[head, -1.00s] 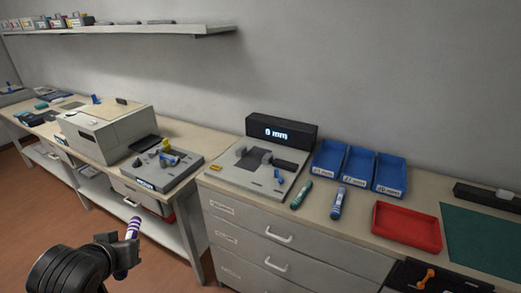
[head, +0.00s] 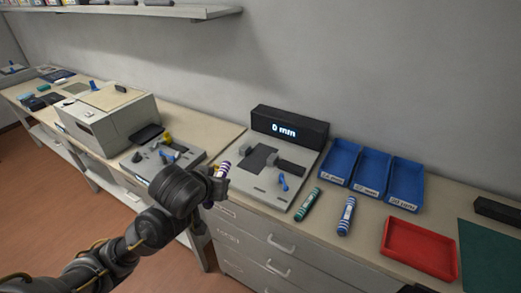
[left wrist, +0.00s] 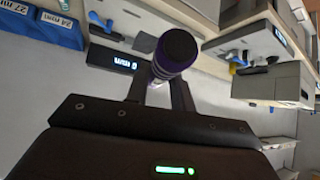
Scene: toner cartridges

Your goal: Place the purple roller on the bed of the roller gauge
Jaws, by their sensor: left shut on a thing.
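My left gripper (head: 214,183) is shut on the purple roller (head: 222,170), a purple and white banded cylinder, held up just left of the roller gauge. The roller also shows between the fingers in the left wrist view (left wrist: 175,54), its dark end towards the camera. The roller gauge (head: 274,197) is a light grey plate on the cabinet top with a dark bed (head: 262,157), grey blocks, a blue lever (head: 284,182) and a black display (head: 290,128) reading 0 mm. The bed looks empty. My right gripper is not in view.
A green roller (head: 307,203) and a blue roller (head: 346,215) lie right of the gauge. Blue bins (head: 373,172) stand behind them and a red tray (head: 420,248) is farther right. Another grey device (head: 160,158) sits on the left bench.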

